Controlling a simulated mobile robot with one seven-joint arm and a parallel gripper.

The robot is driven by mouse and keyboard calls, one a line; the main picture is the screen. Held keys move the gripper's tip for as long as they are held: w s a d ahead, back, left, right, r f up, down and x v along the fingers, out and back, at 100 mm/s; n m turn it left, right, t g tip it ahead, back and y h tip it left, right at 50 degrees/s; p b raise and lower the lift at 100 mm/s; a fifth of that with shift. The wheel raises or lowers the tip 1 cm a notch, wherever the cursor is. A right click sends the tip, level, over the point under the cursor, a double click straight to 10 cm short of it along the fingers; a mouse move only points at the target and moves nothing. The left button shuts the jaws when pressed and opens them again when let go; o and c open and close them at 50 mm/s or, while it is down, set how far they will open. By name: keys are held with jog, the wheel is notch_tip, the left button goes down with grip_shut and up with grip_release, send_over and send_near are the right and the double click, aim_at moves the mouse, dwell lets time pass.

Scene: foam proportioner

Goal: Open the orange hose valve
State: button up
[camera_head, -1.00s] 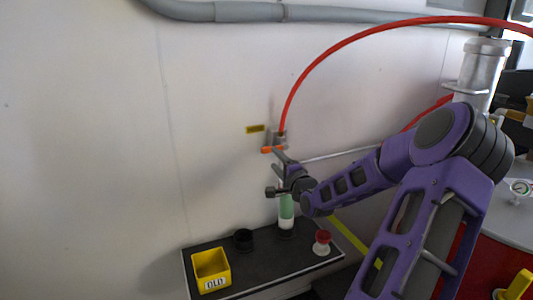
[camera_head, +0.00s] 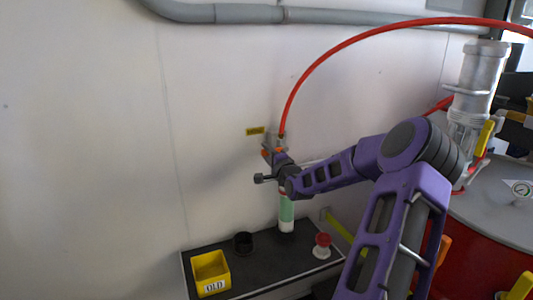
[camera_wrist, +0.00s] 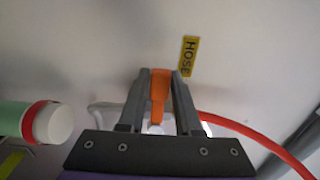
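The orange hose valve handle (camera_wrist: 159,95) stands between the two fingers of my gripper (camera_wrist: 161,76) in the wrist view. The fingers lie close along both its sides. I cannot tell whether they press on it. In the head view, a little of the orange handle (camera_head: 278,151) shows just above my gripper (camera_head: 273,160), on the wall fitting where the red hose (camera_head: 297,90) ends. My gripper hides part of the valve. A yellow HOSE label (camera_wrist: 188,56) is on the wall beside it.
Below is a black shelf (camera_head: 262,265) with a green-and-white cylinder (camera_head: 286,212), a yellow box marked OLD (camera_head: 211,273), a black cup (camera_head: 243,242) and a red-topped knob (camera_head: 322,246). The cylinder (camera_wrist: 35,122) is left of my fingers in the wrist view. Wall space to the left is clear.

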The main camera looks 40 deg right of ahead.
grip_shut()
dwell(1.1)
